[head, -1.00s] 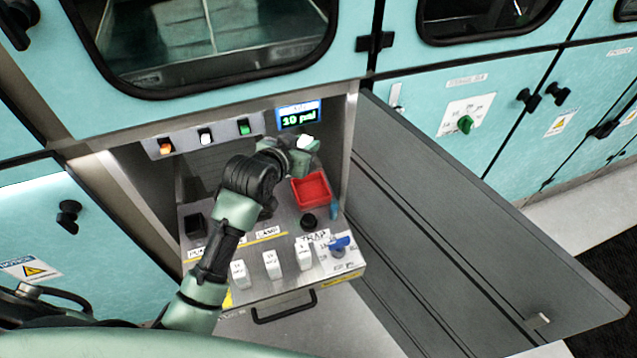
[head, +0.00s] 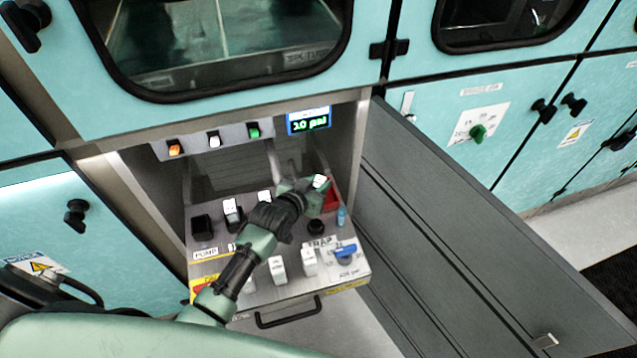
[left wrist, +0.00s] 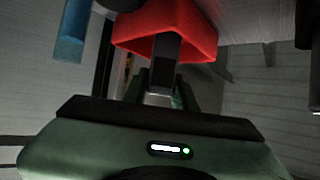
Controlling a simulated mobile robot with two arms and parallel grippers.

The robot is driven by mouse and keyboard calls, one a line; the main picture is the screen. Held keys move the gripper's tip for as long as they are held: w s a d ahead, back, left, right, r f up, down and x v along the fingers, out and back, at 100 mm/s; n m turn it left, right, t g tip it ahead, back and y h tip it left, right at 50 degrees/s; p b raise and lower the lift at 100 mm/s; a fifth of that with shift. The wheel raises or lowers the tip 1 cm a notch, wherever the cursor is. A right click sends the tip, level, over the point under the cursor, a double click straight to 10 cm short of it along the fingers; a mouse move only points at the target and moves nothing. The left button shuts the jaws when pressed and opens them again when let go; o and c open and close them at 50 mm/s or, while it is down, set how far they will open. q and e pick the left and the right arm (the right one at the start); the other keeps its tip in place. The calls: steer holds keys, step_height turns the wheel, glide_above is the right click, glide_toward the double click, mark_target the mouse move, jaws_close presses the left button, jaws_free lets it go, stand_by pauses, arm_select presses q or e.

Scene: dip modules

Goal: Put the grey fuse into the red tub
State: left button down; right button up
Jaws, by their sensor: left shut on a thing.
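The red tub (head: 332,201) sits on the right of the pulled-out panel, partly hidden by my left gripper (head: 322,192). In the left wrist view the red tub (left wrist: 200,42) fills the top middle, just beyond the jaws. My left gripper is shut on a narrow dark grey piece, the grey fuse (left wrist: 164,68), which appears in front of the tub's wall. I cannot tell whether the fuse is above the tub's opening or inside it. In the head view the fuse is hidden by the gripper. My right gripper is not in view.
A small blue cylinder (head: 342,216) stands right of the tub, and a black knob (head: 316,227) in front. White switches (head: 278,270) and a blue valve handle (head: 346,254) line the panel's front. A black square holder (head: 202,227) is at left. An open grey door (head: 440,215) bounds the right.

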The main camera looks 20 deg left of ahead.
arm_select(q)
steer(key=shift+f, duration=0.1)
steer(key=c, duration=1.1)
jaws_free()
steer(key=v, duration=1.2)
steer(key=shift+d, duration=0.1)
